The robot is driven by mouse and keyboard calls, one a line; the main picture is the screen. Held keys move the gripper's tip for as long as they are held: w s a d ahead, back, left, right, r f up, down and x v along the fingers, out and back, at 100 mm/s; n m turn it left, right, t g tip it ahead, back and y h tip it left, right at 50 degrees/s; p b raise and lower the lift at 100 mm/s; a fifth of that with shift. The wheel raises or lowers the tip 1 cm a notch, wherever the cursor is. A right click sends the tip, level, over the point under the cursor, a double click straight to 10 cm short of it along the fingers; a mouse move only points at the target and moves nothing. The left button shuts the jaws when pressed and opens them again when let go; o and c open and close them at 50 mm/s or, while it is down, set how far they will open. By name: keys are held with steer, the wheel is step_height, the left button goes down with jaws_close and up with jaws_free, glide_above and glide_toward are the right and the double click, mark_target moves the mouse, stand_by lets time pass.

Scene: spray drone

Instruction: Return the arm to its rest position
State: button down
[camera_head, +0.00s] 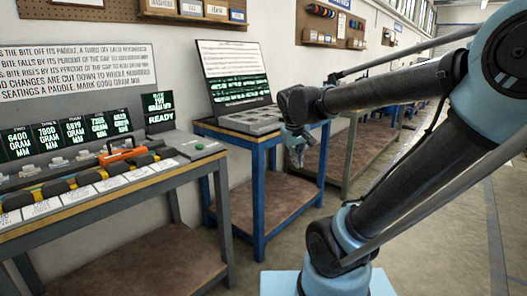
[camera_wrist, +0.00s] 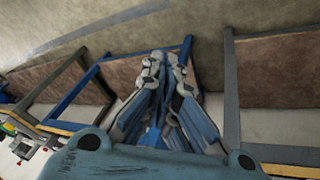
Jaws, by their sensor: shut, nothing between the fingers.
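My gripper (camera_head: 294,150) hangs from the end of my dark arm in the head view, in front of the blue-framed table. It points downward and holds nothing. The wrist view shows my gripper (camera_wrist: 163,62) with its fingers together and no object between them. My arm (camera_head: 395,92) is bent, with the upper joint at the right and the forearm reaching left. The gripper is apart from the bench tops, over the gap beside the blue table (camera_head: 258,190).
A workbench (camera_head: 150,183) with displays and an orange-handled tool (camera_head: 122,153) stands at the left. A laptop-like console (camera_head: 250,118) sits on the blue table. A grey table (camera_head: 350,150) stands behind. The floor (camera_head: 430,240) at the right is clear.

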steer(key=s+d+f+m+g, duration=0.1)
steer(key=s+d+f, duration=0.2)
steer(key=s+f, duration=0.3)
steer(key=s+d+f+m+g+y, duration=0.1)
steer(key=s+d+f+m, duration=0.1)
steer(key=s+d+f, duration=0.2)
steer(key=s+f, duration=0.3)
steer(key=s, duration=0.3)
steer(key=shift+s+y, duration=0.2)
steer(key=shift+y, duration=0.1)
steer(key=shift+w+f, duration=0.2)
steer(key=shift+w, duration=0.3)
